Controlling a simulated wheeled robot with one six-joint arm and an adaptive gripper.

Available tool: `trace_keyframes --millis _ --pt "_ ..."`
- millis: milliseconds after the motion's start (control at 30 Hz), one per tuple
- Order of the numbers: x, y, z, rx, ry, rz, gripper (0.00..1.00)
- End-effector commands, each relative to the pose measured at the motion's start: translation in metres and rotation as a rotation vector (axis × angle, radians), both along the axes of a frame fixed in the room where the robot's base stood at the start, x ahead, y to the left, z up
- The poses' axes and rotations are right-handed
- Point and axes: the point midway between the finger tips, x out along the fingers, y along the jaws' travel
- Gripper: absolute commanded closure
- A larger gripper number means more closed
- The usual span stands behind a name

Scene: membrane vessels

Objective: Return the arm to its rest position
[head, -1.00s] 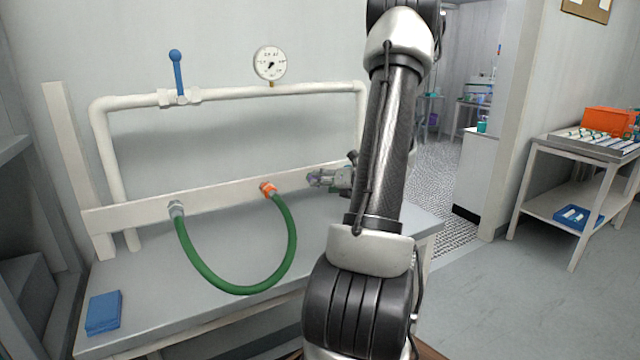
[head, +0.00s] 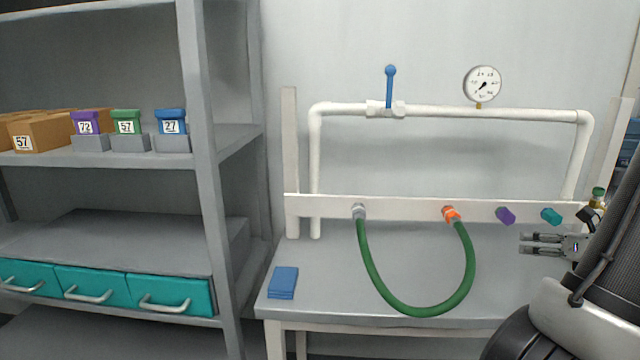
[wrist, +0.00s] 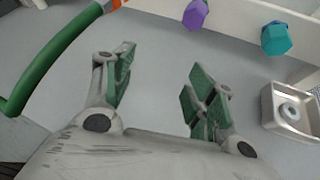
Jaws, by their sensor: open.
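My gripper (head: 526,244) is at the right of the head view, in front of the white rail and above the grey bench (head: 330,262). Its fingers point left in that view. In the wrist view my gripper (wrist: 158,88) is open, with nothing between its green-padded fingers. My dark arm covers the lower right of the head view and hides the bench's right end.
A green hose (head: 386,293) hangs from a grey fitting and an orange fitting (head: 451,214). Purple (head: 505,215) and teal (head: 551,216) caps sit on the rail (head: 410,209) near my gripper. A metal tray (wrist: 291,108) holds a ring. Shelves (head: 222,120) stand left.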

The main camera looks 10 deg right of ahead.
Motion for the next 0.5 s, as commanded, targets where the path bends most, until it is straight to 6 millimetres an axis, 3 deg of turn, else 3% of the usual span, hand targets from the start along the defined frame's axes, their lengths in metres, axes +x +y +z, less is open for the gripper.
trace_keyframes --millis 100,300,500 --pt "-0.039 0.044 -0.014 -0.235 0.093 0.311 0.43" --pt "-0.092 0.119 -0.003 -0.707 0.155 1.021 0.43" --pt "-0.132 0.154 0.032 -1.214 0.119 1.778 0.43"
